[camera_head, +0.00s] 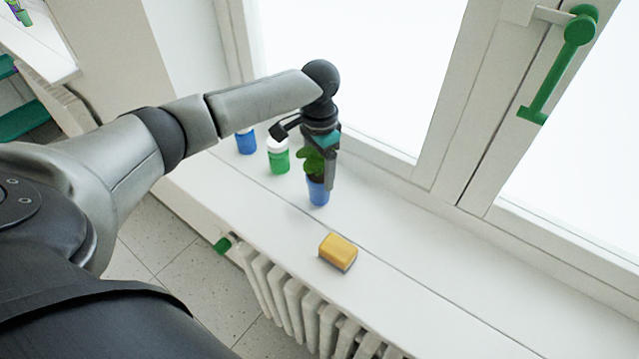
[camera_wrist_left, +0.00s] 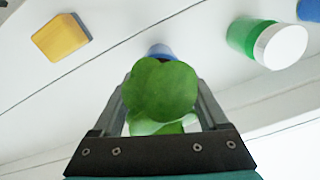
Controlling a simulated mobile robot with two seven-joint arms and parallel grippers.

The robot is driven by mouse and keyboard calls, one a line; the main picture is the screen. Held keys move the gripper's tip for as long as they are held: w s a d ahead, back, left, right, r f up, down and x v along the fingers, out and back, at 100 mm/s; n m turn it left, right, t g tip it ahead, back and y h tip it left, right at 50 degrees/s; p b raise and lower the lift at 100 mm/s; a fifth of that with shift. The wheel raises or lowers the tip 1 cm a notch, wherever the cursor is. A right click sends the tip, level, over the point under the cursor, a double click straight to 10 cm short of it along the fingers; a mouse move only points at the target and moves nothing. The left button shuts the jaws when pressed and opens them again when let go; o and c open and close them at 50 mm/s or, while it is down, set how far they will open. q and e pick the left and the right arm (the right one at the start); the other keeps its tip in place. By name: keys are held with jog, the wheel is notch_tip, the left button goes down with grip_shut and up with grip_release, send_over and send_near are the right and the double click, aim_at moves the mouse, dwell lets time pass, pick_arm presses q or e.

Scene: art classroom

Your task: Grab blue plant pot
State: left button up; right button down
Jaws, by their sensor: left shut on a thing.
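The blue plant pot (camera_head: 318,193) with a green leafy plant (camera_head: 312,161) stands upright on, or just above, the white windowsill; I cannot tell which. My left gripper (camera_head: 329,183) reaches down over it from above and is shut on the pot. In the left wrist view the green leaves (camera_wrist_left: 160,90) fill the space between the two fingers (camera_wrist_left: 160,108). They hide most of the pot, and only a bit of its blue rim (camera_wrist_left: 159,50) shows beyond them. My right gripper is in neither view.
A green jar with a white lid (camera_head: 278,158) and a blue jar (camera_head: 246,143) stand on the windowsill (camera_head: 440,270) left of the pot. A yellow sponge (camera_head: 338,251) lies nearer the front edge. The window frame (camera_head: 440,150) rises behind. The sill to the right is clear.

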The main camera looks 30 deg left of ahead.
pick_arm(q)
grip_shut()
jog(key=shift+r, duration=0.15)
